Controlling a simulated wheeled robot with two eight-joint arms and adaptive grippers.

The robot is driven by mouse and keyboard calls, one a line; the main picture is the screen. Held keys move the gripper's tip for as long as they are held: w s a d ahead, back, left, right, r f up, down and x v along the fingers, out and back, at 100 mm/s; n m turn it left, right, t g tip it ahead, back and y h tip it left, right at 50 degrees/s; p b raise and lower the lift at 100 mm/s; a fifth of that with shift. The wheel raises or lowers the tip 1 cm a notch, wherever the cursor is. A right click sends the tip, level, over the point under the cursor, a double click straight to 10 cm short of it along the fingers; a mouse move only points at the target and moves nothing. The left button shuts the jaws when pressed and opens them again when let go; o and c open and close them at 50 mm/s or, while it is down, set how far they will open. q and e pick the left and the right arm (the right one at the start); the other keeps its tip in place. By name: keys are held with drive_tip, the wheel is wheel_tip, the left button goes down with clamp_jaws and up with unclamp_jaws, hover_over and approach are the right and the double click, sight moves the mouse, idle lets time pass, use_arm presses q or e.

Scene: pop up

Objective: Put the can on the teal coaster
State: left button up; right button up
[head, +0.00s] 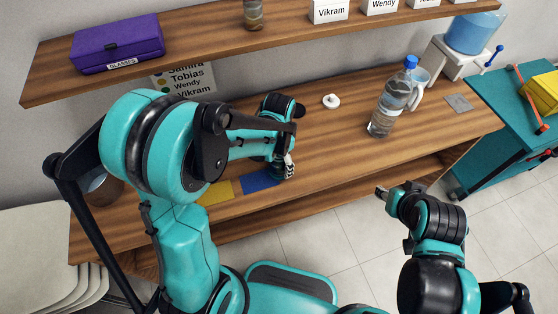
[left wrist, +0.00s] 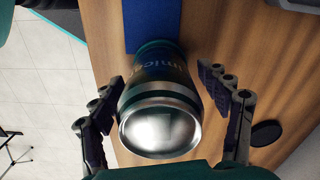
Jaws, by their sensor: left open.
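The can (left wrist: 160,115) is dark with pale lettering and a silver end, and sits between the two fingers of my left gripper (left wrist: 170,105) in the left wrist view. The fingers are open, with a gap on each side of the can. In the head view my left gripper (head: 284,160) is low over the table, and the can is mostly hidden. A teal area (left wrist: 158,47) shows at the can's far end; I cannot tell whether it is the coaster or part of the can. My right gripper (head: 382,192) is off the table's front edge; its jaw state is unclear.
A blue coaster (head: 259,181) and a yellow one (head: 217,193) lie left of the gripper on the wooden table (head: 330,160). A bottle (head: 391,104) and a white mug (head: 420,88) stand to the right. A small white object (head: 331,101) lies behind. A shelf (head: 205,45) hangs above.

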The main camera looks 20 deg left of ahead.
use_arm(q)
wheel_tip(320, 180, up, 11)
drive_tip(key=p, duration=0.3)
drive_tip(key=shift+s+r+p, duration=0.1)
drive_tip(key=shift+r+p, duration=0.25)
drive_tip(key=shift+r, duration=0.4)
drive_tip(key=s+a+r+n+t, duration=0.2)
drive_tip(key=s+r+n+t, duration=0.1)
drive_tip(key=s+n, duration=0.1)
drive_tip(key=s+a+r+n+t, duration=0.2)
drive_tip(key=s+r+n+t, duration=0.1)
drive_tip(key=s, duration=0.3)
drive_tip(key=shift+a+n+t, duration=0.3)
drive_tip(key=shift+n+t, duration=0.3)
drive_tip(key=shift+n, duration=0.1)
drive_tip(key=shift+f, duration=0.1)
wheel_tip(320, 180, down, 6)
drive_tip(key=b, duration=0.6)
drive_tip(key=shift+f, duration=0.25)
